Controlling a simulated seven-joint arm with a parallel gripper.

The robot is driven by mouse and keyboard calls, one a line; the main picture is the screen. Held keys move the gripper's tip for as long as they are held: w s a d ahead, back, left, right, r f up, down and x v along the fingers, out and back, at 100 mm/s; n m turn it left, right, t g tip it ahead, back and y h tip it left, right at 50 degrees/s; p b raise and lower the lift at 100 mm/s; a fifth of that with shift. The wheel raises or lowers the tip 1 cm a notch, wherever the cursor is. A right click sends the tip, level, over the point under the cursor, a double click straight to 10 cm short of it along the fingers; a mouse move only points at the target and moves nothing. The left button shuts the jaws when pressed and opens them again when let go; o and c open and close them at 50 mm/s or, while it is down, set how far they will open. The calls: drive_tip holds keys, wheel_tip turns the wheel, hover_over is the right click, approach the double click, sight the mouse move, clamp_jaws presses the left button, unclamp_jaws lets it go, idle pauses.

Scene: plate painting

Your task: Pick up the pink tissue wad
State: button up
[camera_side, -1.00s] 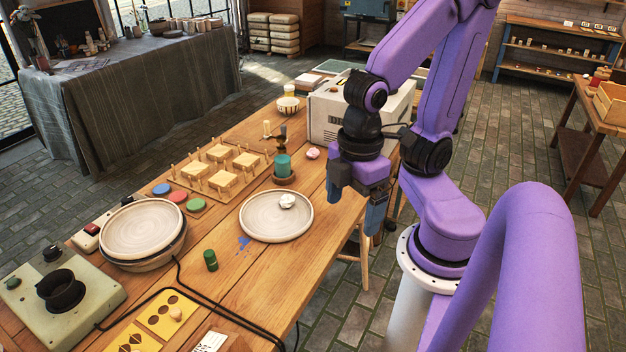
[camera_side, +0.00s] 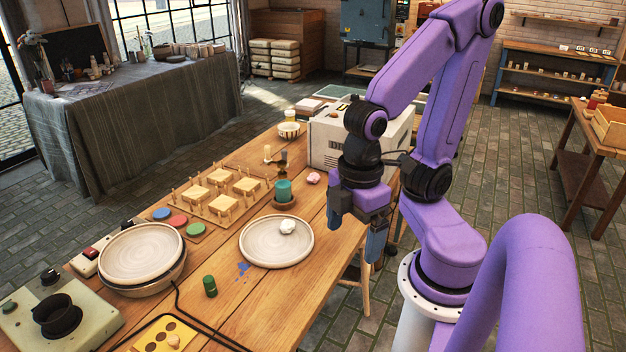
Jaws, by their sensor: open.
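The pink tissue wad (camera_side: 313,178) is a small crumpled lump on the wooden table, left of my gripper and in front of the cream box. A white crumpled wad (camera_side: 287,227) lies on the round pale plate (camera_side: 262,248) nearer the camera. My gripper (camera_side: 354,240) hangs fingers down near the table's right edge, to the right of both wads. Its two dark blue fingers are apart, with nothing seen between them. The exact height of the fingertips above the table is hard to tell.
A teal candle-like cylinder (camera_side: 283,190) stands on a brown base left of the pink wad. A cream box (camera_side: 326,143) stands behind it. A pegged wooden rack (camera_side: 222,203), colored discs (camera_side: 178,220), another plate (camera_side: 140,252) and a green cylinder (camera_side: 210,286) occupy the left side.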

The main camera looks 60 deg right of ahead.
drive_tip(key=shift+c, duration=0.3)
drive_tip(key=shift+c, duration=1.2)
